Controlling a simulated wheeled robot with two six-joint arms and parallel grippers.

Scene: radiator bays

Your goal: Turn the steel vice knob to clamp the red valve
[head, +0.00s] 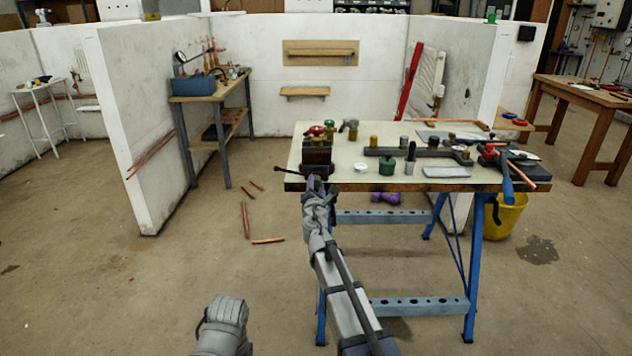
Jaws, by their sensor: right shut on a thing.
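The dark vice (317,153) stands at the front left corner of the workbench. The red valve (316,130) shows at the top of the vice, its red handle uppermost. I cannot tell how tightly the jaws hold it. A thin dark bar (285,169) sticks out to the left low on the vice front. My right gripper (315,183) reaches up to the vice front and is shut on the steel vice knob, which it mostly hides. My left gripper (225,318) is low at the bottom of the head view, away from the bench; its fingers are not clear.
The bench top (345,148) carries several fittings, a green pot (387,167), a grey pad (446,171) and blue-handled tools at the right. Blue legs stand below. A yellow bucket (505,215) is at the right. Copper pipes (245,219) lie on the floor left of the bench.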

